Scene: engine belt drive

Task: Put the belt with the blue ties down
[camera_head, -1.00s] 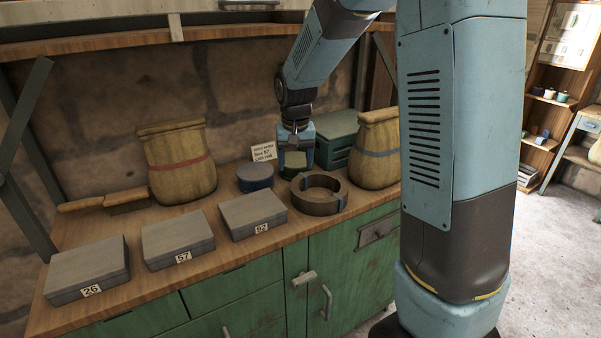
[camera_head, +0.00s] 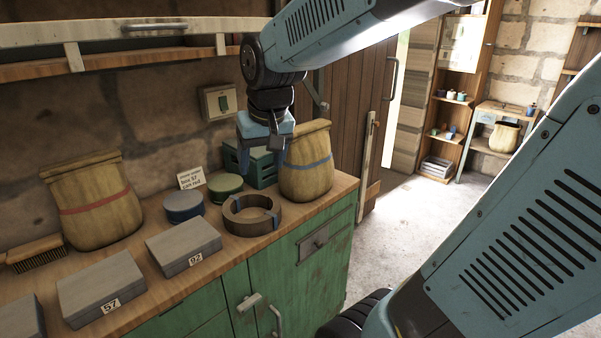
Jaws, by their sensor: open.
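The belt with the blue ties (camera_head: 252,222) is a brown ring with blue-grey ties. It lies flat on the wooden bench top (camera_head: 229,248), near the right end. My gripper (camera_head: 265,163) is open and empty above the bench, higher than the belt and a little behind it, apart from it. It overlaps the green crate in the picture.
Behind the belt are a blue round tin (camera_head: 184,205), a green round tin (camera_head: 225,186), a green crate (camera_head: 252,166) and a sack with a blue band (camera_head: 306,172). Grey boxes marked 92 (camera_head: 184,244) and 57 (camera_head: 101,288) lie left. Open floor (camera_head: 395,215) is at right.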

